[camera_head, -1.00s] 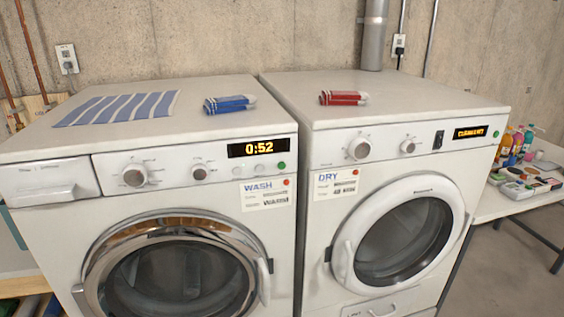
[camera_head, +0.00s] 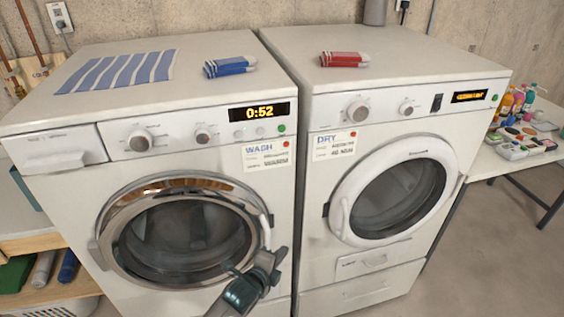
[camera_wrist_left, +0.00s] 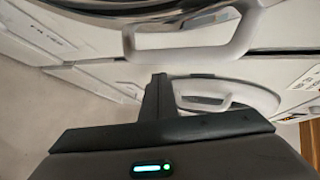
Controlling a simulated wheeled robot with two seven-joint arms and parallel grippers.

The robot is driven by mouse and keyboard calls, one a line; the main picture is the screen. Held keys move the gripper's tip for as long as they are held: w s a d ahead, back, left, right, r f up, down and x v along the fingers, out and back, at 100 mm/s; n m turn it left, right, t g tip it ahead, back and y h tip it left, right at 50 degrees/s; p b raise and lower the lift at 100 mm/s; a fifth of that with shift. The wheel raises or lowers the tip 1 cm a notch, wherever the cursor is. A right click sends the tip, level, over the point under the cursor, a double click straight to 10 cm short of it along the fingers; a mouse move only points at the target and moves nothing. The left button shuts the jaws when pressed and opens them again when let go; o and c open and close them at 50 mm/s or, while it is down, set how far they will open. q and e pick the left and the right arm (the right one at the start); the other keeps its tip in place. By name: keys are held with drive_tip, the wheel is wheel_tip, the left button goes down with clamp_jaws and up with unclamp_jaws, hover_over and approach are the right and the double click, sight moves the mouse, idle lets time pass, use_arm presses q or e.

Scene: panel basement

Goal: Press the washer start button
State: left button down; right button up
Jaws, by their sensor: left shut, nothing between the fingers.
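The washer (camera_head: 75,200), tagged WASH, is the left machine. Its display (camera_head: 259,112) reads 0:52. A small green button (camera_head: 281,128) sits at the right end of its panel, below the display. My left gripper (camera_head: 274,256) is in front of the lower right of the washer's round door (camera_head: 190,235), well below the button, shut and empty. In the left wrist view its dark fingers (camera_wrist_left: 157,92) are together, with a white door handle (camera_wrist_left: 190,45) beyond. The button cannot be made out there. My right gripper is out of view.
The dryer (camera_head: 300,190) stands close on the right. A striped blue cloth (camera_head: 118,72) and blue packet (camera_head: 229,67) lie on the washer, a red packet (camera_head: 344,59) on the dryer. A side table (camera_head: 485,165) holds bottles and paints. Open floor lies at the lower right.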

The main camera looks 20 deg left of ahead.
sight(282, 129)
use_arm(q)
drive_tip(key=s+d+r+m+t+h+p, duration=0.1)
drive_tip(key=r+m, duration=0.3)
drive_tip(key=r, duration=1.4)
drive_tip(key=d+r+m+t+h+p, duration=0.1)
drive_tip(key=r+m+t, duration=0.3)
drive_tip(key=r, duration=1.5)
drive_tip(key=shift+s+d+m+p, duration=0.4)
drive_tip(key=shift+d+m+p, duration=0.1)
drive_tip(key=shift+d+p, duration=0.15)
drive_tip(key=shift+w+a, duration=0.1)
drive_tip(key=shift+w+a+b, duration=0.3)
drive_tip(key=shift+w+a, duration=0.5)
drive_tip(key=shift+w, duration=0.4)
drive_tip(key=shift+w+a+b, duration=0.3)
drive_tip(key=shift+w+a, duration=0.5)
drive_tip(key=shift+w, duration=0.35)
drive_tip(key=shift+w+a+b, duration=0.3)
drive_tip(key=shift+w+a, duration=0.5)
drive_tip(key=shift+w, duration=0.4)
